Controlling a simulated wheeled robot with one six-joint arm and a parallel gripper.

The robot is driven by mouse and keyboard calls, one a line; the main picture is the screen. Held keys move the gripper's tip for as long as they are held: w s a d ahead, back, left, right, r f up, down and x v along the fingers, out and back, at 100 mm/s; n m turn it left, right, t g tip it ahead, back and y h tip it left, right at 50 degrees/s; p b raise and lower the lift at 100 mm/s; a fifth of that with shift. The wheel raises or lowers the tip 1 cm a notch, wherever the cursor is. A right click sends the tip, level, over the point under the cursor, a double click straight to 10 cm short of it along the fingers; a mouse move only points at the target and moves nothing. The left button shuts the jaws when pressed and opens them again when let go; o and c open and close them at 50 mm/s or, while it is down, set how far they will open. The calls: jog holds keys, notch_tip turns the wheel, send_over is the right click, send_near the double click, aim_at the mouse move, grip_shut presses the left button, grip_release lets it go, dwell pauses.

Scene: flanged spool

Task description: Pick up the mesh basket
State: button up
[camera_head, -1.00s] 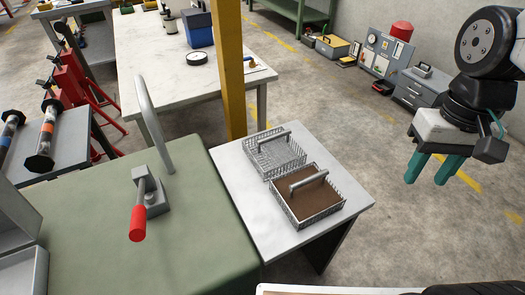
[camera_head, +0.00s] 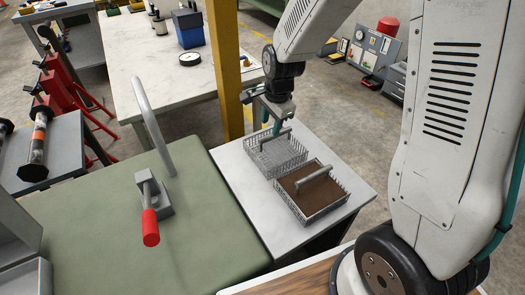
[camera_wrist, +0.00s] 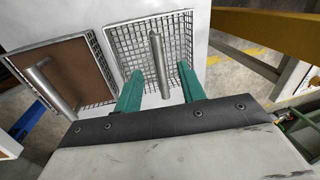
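An empty wire mesh basket (camera_head: 274,153) with a bar handle stands upright on a small white table (camera_head: 239,180). A second basket (camera_head: 311,191) with a brown filling and a similar handle stands directly in front of it. My gripper (camera_head: 276,123) is over the back edge of the empty basket, near its handle. The filled basket (camera_wrist: 70,72) is to the left there.
A green-topped bench (camera_head: 110,225) with a red-handled clamp (camera_head: 151,220) adjoins the white table on the left. A yellow post (camera_head: 226,70) rises close behind the baskets. A larger white workbench (camera_head: 150,70) stands behind, with a blue box (camera_head: 188,30).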

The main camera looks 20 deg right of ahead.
aim_at(271, 137)
jog(key=shift+m, duration=0.4)
jog(key=f, duration=0.2)
jog(key=w+f, duration=0.1)
jog(key=f, duration=0.4)
jog(key=shift+w+d+f, duration=0.15)
jog(key=shift+d+f, duration=0.2)
jog(key=shift+d, duration=0.05)
grip_shut()
